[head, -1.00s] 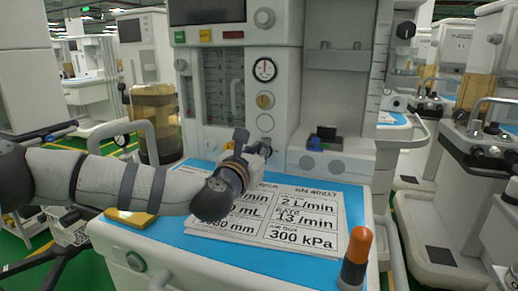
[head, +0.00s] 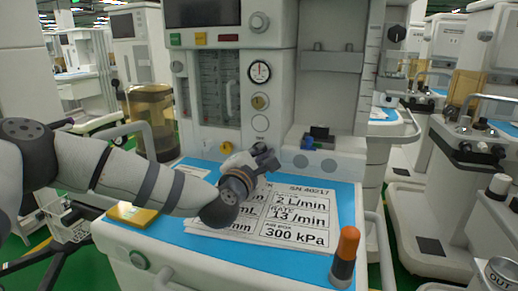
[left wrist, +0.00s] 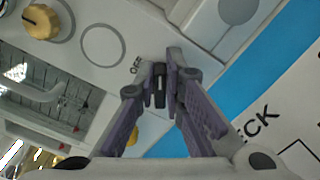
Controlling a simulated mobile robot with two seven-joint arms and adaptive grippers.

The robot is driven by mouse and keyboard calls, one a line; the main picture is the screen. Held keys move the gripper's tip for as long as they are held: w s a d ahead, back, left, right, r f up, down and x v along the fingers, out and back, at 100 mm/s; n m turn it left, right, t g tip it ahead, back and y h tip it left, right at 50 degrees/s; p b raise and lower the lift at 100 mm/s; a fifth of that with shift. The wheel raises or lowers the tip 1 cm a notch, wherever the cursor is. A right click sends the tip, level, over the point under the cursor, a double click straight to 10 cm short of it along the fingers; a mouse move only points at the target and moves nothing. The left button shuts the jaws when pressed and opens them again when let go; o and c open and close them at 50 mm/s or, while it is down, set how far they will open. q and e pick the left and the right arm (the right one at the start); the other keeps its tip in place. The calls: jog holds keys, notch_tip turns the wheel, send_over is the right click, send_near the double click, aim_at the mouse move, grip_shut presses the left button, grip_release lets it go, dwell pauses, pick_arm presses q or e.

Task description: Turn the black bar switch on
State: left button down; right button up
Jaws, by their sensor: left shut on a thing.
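The black bar switch (left wrist: 159,84) shows in the left wrist view, on the pale cart panel beside a printed OFF label (left wrist: 137,64). My left gripper (left wrist: 160,75) is shut on it, with a fingertip on either side of the bar. In the head view my left gripper (head: 262,158) is at the lower front of the middle cart (head: 272,113), just above its blue worktop, and hides the switch. My right gripper is not in view.
A printed sheet (head: 290,222) lies on the blue worktop (head: 345,205) below my gripper. An orange-and-black cylinder (head: 345,258) stands at the worktop's front right corner. A yellow block (head: 131,213) lies at the left. A yellow knob (left wrist: 42,21) sits above the switch.

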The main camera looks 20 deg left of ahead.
pick_arm(q)
jog(key=m, duration=0.2)
jog(key=m+p, duration=0.1)
jog(key=m, duration=0.1)
jog(key=shift+d+f, duration=0.15)
jog(key=shift+d, duration=0.05)
jog(key=shift+f+m, duration=0.3)
jog(key=shift+m, duration=0.8)
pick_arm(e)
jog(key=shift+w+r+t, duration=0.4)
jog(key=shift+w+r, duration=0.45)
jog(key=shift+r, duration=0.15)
pick_arm(q)
jog(key=shift+f+p, duration=0.1)
jog(key=shift+p, duration=0.2)
jog(key=c, duration=1.7)
grip_release()
jog(key=shift+s, duration=0.1)
jog(key=s, duration=1.2)
jog(key=shift+a, duration=0.25)
jog(key=shift+w, duration=0.1)
